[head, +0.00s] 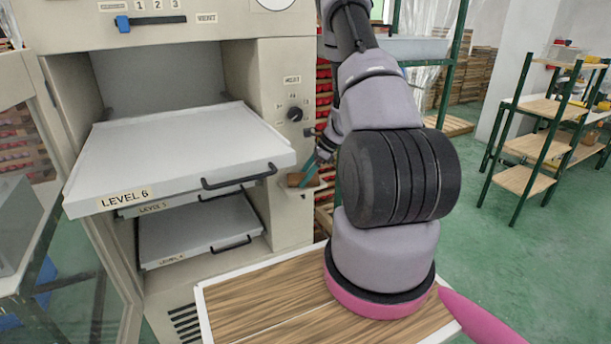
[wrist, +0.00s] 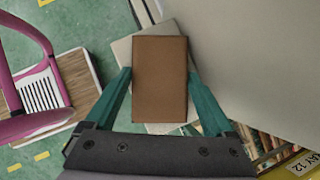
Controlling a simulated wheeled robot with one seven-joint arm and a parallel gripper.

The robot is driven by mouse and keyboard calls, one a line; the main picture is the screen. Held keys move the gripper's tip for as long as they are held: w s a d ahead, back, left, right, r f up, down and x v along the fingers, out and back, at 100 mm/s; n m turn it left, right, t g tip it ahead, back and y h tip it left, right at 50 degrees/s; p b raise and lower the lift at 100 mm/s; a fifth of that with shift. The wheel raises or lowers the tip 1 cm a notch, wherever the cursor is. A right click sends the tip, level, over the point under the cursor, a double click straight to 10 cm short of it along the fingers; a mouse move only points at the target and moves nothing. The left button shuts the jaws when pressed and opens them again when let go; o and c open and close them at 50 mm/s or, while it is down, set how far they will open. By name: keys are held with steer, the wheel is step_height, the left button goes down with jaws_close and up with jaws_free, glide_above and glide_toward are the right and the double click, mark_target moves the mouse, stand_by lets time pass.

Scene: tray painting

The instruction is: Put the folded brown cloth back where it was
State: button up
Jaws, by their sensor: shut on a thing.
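The folded brown cloth (wrist: 160,78) is a flat brown rectangle in the middle of the wrist view. The teal fingers of my gripper (wrist: 160,84) press on its left and right sides. A pale flat ledge (wrist: 126,48) shows below and around the cloth; I cannot tell whether the cloth touches it. In the head view the cloth (head: 296,181) is small and brown, at the right front side of the beige cabinet (head: 285,85), below a black knob. My gripper (head: 306,172) is there too, partly hidden by my arm.
A tray labelled LEVEL 6 (head: 175,150) sticks out of the cabinet left of the gripper, its black handle (head: 240,178) close by. Lower trays (head: 200,228) sit beneath. A wood-topped surface (head: 245,305) is in front. Green-framed shelves (head: 540,140) stand far right across open floor.

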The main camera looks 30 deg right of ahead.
steer(key=shift+f, duration=0.1)
steer(key=o, duration=1)
